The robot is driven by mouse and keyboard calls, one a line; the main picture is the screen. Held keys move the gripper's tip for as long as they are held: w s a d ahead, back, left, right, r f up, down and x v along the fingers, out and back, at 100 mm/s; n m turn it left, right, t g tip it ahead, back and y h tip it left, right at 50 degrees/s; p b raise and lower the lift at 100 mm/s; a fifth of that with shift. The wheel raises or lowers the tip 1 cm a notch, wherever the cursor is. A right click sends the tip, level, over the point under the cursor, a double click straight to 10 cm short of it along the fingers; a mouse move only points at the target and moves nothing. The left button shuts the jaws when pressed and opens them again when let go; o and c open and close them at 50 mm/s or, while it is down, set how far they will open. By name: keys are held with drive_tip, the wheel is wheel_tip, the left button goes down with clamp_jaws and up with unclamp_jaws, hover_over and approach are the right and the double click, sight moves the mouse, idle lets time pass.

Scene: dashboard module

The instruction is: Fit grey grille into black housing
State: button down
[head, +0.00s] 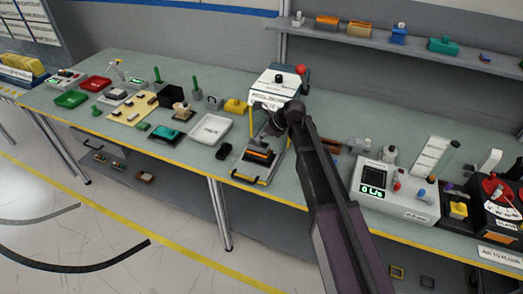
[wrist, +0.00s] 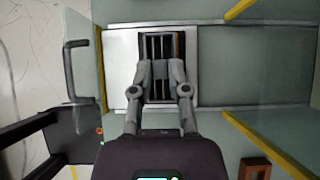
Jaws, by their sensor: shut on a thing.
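My gripper (wrist: 160,72) points down over the black housing (wrist: 141,42) in the wrist view, with its fingers brought together on the grey grille (wrist: 160,46). The grille shows as light bars with dark slots between them, within the outline of the housing. I cannot tell whether it is seated in the housing or held just above it. The fingers hide the grille's middle. In the head view the black housing (head: 258,156), with an orange strip, lies on a light plate at the table's front; my dark arm hides part of the area beside it.
The housing lies on a sliding tray with a black handle (wrist: 76,70), between yellow rails (wrist: 268,144). A white press-like station with a red knob (head: 301,69) stands behind. A white tray (head: 211,128) is to the left, a grey control box (head: 398,200) to the right.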

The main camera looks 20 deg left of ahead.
sight(262, 145)
drive_tip(key=shift+f, duration=0.25)
drive_tip(key=shift+f+b, duration=2.2)
drive_tip(key=shift+b, duration=0.1)
drive_tip(key=shift+f, duration=0.1)
drive_tip(key=c, duration=0.6)
unclamp_jaws()
drive_tip(key=shift+p+v, duration=0.9)
drive_tip(key=shift+v, duration=0.25)
drive_tip(key=p+v, duration=0.7)
drive_tip(key=v, duration=0.3)
drive_tip(key=shift+a+p, duration=0.1)
drive_tip(key=shift+p, duration=0.2)
